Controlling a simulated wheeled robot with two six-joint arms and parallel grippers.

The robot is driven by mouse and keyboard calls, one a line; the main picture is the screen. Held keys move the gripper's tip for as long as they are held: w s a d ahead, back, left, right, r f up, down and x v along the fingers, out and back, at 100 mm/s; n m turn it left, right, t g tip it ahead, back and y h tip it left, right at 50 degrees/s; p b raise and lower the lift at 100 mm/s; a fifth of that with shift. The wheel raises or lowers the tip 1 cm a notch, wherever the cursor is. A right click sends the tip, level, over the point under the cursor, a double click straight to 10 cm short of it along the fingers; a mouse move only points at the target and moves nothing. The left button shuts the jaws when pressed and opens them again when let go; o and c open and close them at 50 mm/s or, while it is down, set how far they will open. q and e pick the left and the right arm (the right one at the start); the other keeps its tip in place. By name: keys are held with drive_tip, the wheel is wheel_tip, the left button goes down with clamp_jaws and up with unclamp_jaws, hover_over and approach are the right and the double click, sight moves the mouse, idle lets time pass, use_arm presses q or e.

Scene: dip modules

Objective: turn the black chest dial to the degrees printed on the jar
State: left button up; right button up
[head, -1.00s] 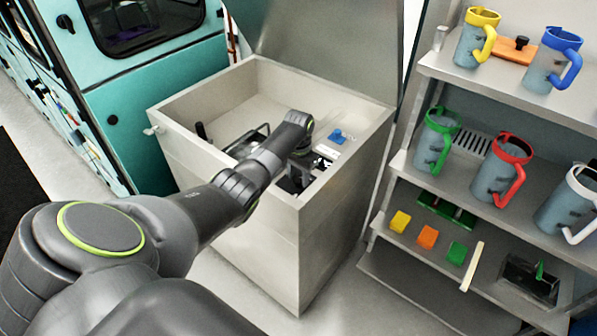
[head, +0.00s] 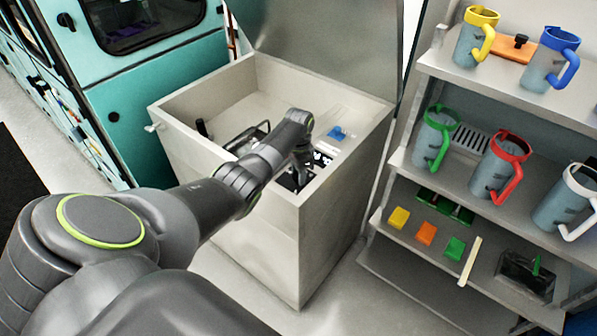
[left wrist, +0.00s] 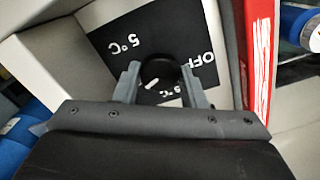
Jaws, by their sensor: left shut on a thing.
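The black dial (left wrist: 160,71) sits on a black panel (left wrist: 122,34) with white print: "5°C" at upper left, "OFF" at right, and a partly hidden "°C" below. Its white mark points to the lower left in the left wrist view. My left gripper (left wrist: 161,88) is shut on the dial, one finger on each side. In the head view my left gripper (head: 301,172) reaches down inside the open grey chest (head: 255,215), at its right side, and hides the dial. Several handled jars, such as the red one (head: 493,172), stand on shelves; no degrees are legible. My right gripper is not in view.
The chest's lid (head: 320,40) stands open. A blue piece (head: 337,133) and a wire basket (head: 247,138) are in the chest. The shelf unit (head: 500,95) on the right holds jars and coloured blocks. A teal cabinet (head: 160,75) stands behind on the left.

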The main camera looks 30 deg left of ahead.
use_arm(q)
drive_tip(key=shift+w+r, duration=0.15)
drive_tip(key=o, duration=1)
wheel_tip(320, 180, up, 17)
drive_tip(key=shift+r+b, duration=0.15)
drive_tip(key=shift+b, duration=0.5)
